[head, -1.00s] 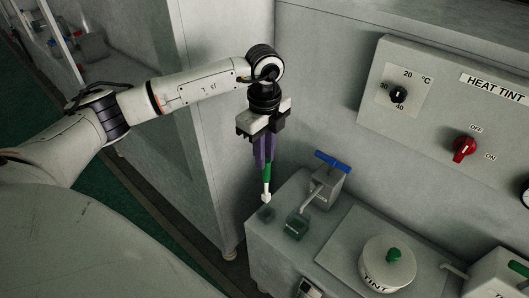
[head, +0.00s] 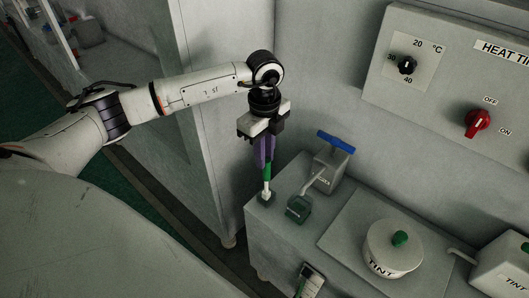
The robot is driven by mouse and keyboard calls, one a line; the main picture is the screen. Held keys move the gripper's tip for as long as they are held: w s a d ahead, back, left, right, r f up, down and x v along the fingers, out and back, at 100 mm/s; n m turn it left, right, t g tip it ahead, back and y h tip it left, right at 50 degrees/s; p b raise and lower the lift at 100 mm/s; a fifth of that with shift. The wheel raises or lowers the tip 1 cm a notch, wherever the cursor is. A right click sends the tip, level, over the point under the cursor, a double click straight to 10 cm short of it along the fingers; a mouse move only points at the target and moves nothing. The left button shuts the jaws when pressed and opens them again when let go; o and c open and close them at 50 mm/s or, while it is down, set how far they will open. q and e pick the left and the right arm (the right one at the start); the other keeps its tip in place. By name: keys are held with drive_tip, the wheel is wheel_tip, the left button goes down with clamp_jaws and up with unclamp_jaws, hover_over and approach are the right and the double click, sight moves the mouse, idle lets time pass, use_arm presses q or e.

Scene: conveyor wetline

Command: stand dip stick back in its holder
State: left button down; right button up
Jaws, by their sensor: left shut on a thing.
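My left gripper (head: 264,163) points down with its purple fingers shut on the green handle of the dip stick (head: 267,173). The stick hangs nearly upright, with its white lower end down. A small dark holder (head: 267,202) sits at the left end of the grey counter. The stick's white tip is right at the holder's top in the head view; I cannot tell whether it is inside or just above. My right gripper is not in view.
A dark green cup (head: 298,209) stands close to the right of the holder, under the spout of a dispenser with a blue handle (head: 336,142). A white TINT pot (head: 392,249) with a green knob stands farther right. A cabinet wall rises at the left.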

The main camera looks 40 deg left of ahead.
use_arm(q)
drive_tip(key=shift+f+b, duration=0.3)
drive_tip(key=shift+f, duration=0.25)
drive_tip(key=c, duration=1.6)
unclamp_jaws()
drive_tip(key=shift+o, duration=0.2)
wheel_tip(320, 180, up, 10)
drive_tip(key=shift+r, duration=0.15)
